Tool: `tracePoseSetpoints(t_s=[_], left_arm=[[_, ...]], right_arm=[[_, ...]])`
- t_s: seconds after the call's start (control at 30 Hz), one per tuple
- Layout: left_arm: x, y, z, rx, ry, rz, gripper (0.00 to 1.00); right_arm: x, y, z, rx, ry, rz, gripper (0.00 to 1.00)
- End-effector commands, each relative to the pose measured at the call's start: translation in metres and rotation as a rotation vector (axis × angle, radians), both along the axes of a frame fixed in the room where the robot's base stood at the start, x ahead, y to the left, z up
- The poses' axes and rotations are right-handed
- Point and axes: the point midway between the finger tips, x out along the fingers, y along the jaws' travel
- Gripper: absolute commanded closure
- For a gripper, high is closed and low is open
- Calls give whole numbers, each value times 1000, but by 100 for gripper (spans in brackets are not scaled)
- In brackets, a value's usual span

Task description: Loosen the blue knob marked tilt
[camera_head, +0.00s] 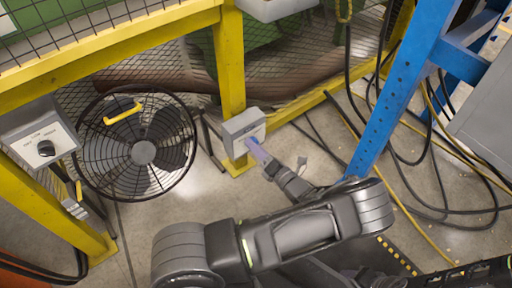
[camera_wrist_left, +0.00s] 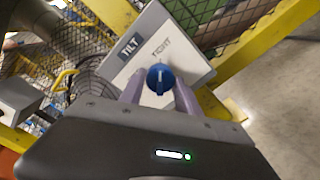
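The blue knob (camera_wrist_left: 160,79) sits on a light grey panel marked TILT and TIGHT, with a white pointer line on its face. In the head view the panel is the front of a grey box (camera_head: 240,124) on a yellow post; the knob is mostly hidden there by my fingers. My left gripper (camera_head: 257,150) reaches up to this box. In the left wrist view its two lilac fingers (camera_wrist_left: 160,92) stand on either side of the knob, apart, with a narrow gap showing; contact is not clear. My right gripper is not in view.
A black round fan (camera_head: 143,153) stands left of the box. Another grey box with a black knob (camera_head: 46,148) is at far left. A blue upright (camera_head: 400,85) and loose cables (camera_head: 430,150) are at right. Yellow frame and mesh lie behind.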

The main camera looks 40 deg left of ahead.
Motion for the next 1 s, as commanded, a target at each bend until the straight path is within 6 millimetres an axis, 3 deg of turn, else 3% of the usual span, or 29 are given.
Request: tracePoseSetpoints(t_s=[0.43,1.0], left_arm=[[0,0,0,0,0,0,99],[0,0,1,-30,-97,-1,100]], right_arm=[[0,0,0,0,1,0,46],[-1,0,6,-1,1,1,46]])
